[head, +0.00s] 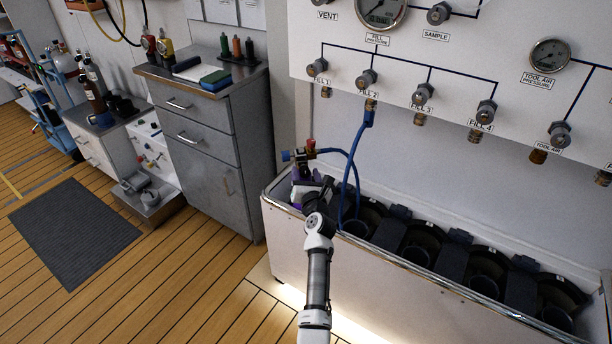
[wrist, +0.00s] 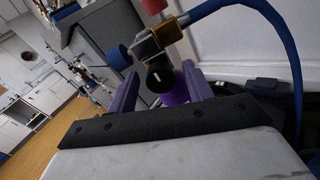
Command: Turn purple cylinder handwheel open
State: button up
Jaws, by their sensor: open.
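The purple cylinder (wrist: 174,95) shows behind and between my fingers in the wrist view, mostly hidden. On its top is a brass valve (wrist: 160,40) with a black knob-like handwheel (wrist: 159,78) carrying a white mark and facing my gripper. A blue knob (wrist: 118,57) sits at the valve's left and a red one (wrist: 154,5) above. My gripper (wrist: 160,70) is open, its purple fingers on either side of the black handwheel. I cannot tell whether they touch it. In the head view the valve (head: 302,158) stands just beyond my dark gripper (head: 316,196).
A blue hose (head: 352,180) runs from the valve to the fill panel (head: 450,60). The cylinder trough (head: 380,262) holds empty dark slots to the right. A grey drawer cabinet (head: 212,150) stands left. The wooden floor in front is open.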

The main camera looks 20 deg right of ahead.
jog(key=c, duration=1)
jog(key=shift+o, duration=0.2)
